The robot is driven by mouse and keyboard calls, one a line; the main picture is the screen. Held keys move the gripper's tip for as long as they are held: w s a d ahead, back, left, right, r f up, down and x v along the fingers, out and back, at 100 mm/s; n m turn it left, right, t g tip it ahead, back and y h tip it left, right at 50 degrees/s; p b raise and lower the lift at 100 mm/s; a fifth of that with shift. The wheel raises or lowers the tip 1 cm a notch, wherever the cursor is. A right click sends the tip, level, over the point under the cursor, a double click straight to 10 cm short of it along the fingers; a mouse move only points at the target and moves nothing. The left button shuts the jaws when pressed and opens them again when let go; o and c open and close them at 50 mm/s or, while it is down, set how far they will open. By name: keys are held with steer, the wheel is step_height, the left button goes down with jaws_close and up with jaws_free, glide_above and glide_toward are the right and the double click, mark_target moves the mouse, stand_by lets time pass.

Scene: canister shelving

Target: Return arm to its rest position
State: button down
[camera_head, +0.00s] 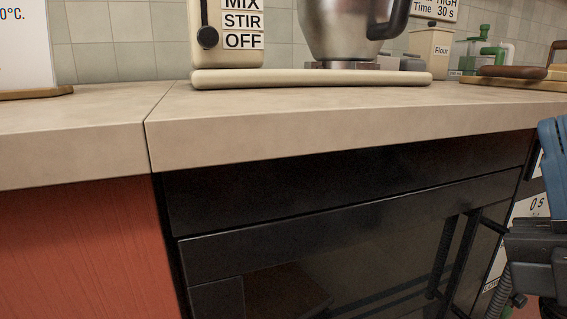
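Part of my arm (536,246), dark grey with blue pieces above and below, shows at the right edge in the head view. It is cut off by the picture edge. It is in front of the cabinet side, with its upper blue piece near the height of the counter's front edge. I cannot make out two fingertips, so whether my gripper is open, shut or holding anything does not show.
A beige counter (330,112) runs across, above a black glass-fronted appliance (350,250) and a red cabinet (80,255). A mixer (230,78) with a steel bowl (345,28) stands on it. A flour canister (430,50) and a green grinder (480,50) stand behind.

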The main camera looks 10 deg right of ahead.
step_height(320, 180, down, 12)
steer(key=s+m+t+h, duration=0.1)
steer(key=s+m+h, duration=0.2)
steer(key=m+h, duration=1.4)
steer(key=s+a+f+m+g, duration=0.2)
steer(key=s+f+m+g, duration=0.5)
steer(key=s+f+g, duration=0.95)
steer(key=s+r+t+p, duration=0.2)
steer(key=r+p, duration=1.2)
steer(key=p, duration=0.3)
steer(key=s+r+t+p, duration=0.1)
steer(key=r+t+p, duration=0.1)
steer(key=r+p, duration=1.3)
steer(key=shift+s+d+y+p, duration=0.15)
steer(key=shift+s+y+p, duration=0.2)
steer(key=shift+p, duration=0.7)
steer(key=shift+r, duration=0.1)
